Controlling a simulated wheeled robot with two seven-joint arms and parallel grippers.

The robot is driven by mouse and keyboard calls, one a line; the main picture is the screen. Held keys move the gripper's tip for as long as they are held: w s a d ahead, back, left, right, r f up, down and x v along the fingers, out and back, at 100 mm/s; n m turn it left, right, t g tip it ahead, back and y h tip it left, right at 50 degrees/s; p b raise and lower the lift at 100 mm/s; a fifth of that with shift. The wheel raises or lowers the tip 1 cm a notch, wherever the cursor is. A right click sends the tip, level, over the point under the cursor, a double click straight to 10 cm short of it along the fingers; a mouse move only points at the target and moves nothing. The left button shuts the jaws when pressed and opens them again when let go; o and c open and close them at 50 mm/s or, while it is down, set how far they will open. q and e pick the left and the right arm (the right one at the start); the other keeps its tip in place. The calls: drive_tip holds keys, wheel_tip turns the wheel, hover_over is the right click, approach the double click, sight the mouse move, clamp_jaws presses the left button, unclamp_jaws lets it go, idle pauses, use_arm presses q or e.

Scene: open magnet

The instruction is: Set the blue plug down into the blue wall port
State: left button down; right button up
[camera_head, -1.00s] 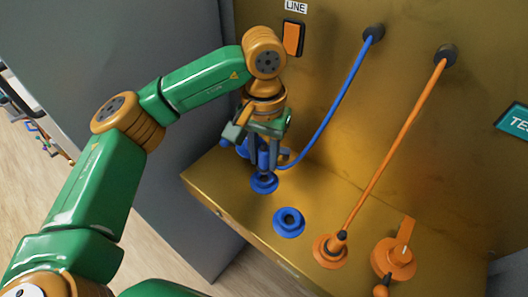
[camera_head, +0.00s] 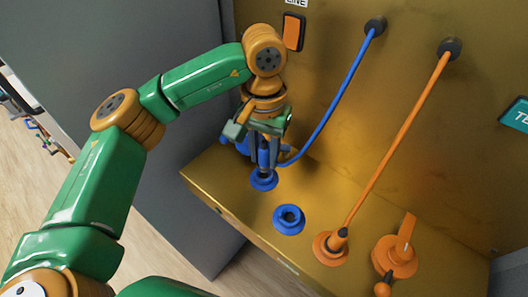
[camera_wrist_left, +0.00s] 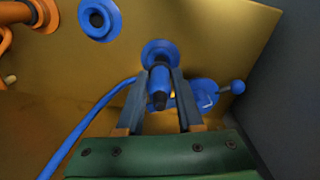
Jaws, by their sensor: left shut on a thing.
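My left gripper (camera_head: 264,163) points down and is shut on the blue plug (camera_wrist_left: 160,83), which has a dark end. A blue cable (camera_head: 335,95) runs from the plug to the back wall. Directly below the plug is a blue ring-shaped port (camera_head: 264,182), which also shows in the left wrist view (camera_wrist_left: 160,50). The plug's tip is at this port, but the fingers hide how deep it sits. A second blue port (camera_head: 289,221), open and empty, lies to the right and nearer the front edge; the left wrist view shows it too (camera_wrist_left: 99,18). My right gripper is not in view.
A blue lever with a ball knob (camera_wrist_left: 210,96) is close beside the gripper. An orange plug (camera_head: 338,238) stands in an orange port (camera_head: 328,249), with an orange cable (camera_head: 400,140) to the wall. An orange lever switch (camera_head: 397,258) is at right. The brass ledge ends at its front edge.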

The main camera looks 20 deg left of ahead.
use_arm(q)
drive_tip(key=shift+f+b, duration=0.7)
drive_tip(key=shift+f, duration=0.05)
drive_tip(key=shift+f, duration=0.1)
idle(0.3)
drive_tip(key=shift+f+b, duration=0.25)
drive_tip(key=shift+b, duration=0.05)
drive_tip(key=shift+f, duration=0.1)
drive_tip(key=shift+f+b, duration=0.2)
drive_tip(key=shift+b, duration=0.1)
idle(0.4)
drive_tip(key=shift+c, duration=2.3)
unclamp_jaws()
